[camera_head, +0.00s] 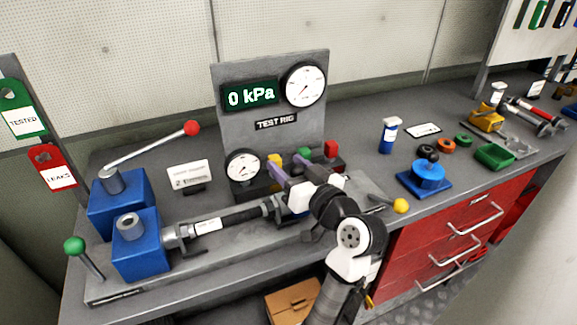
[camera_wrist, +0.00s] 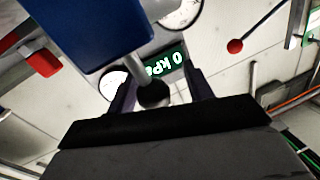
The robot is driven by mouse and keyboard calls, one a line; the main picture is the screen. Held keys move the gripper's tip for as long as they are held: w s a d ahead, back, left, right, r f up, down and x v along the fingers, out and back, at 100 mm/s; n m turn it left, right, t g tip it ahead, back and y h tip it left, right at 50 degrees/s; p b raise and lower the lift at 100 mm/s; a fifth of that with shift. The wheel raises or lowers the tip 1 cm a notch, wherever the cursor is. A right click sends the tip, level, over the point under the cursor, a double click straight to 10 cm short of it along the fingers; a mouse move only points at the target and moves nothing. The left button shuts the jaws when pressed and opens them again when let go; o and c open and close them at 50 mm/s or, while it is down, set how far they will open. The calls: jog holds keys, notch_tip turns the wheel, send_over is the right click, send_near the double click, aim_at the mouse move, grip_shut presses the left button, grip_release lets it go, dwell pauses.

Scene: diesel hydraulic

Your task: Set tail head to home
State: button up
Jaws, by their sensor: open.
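A blue block, which looks like the tail head, shows partly in the head view (camera_head: 297,204), mostly hidden behind my gripper (camera_head: 285,167) at the right end of the cylinder. In the wrist view a large blue block (camera_wrist: 82,28) fills the upper left. A grey rod (camera_wrist: 131,68) with a black ball knob (camera_wrist: 154,95) stands out from that block. The knob lies between the purple fingers of my open gripper (camera_wrist: 160,82); I cannot tell whether they touch it.
Blue blocks (camera_head: 137,243) stand at the rig's left end, with a red-knobbed lever (camera_head: 150,145) behind. The gauge panel (camera_head: 270,142) reads 0 kPa. A yellow-knobbed lever (camera_head: 400,206) is right of my arm. A blue bottle (camera_head: 388,138) and loose parts occupy the right bench.

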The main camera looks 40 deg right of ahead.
jog(key=s+b, duration=0.3)
jog(key=s, duration=1)
jog(key=shift+s+a, duration=0.2)
jog(key=shift+a, duration=0.05)
jog(key=shift+f, duration=0.1)
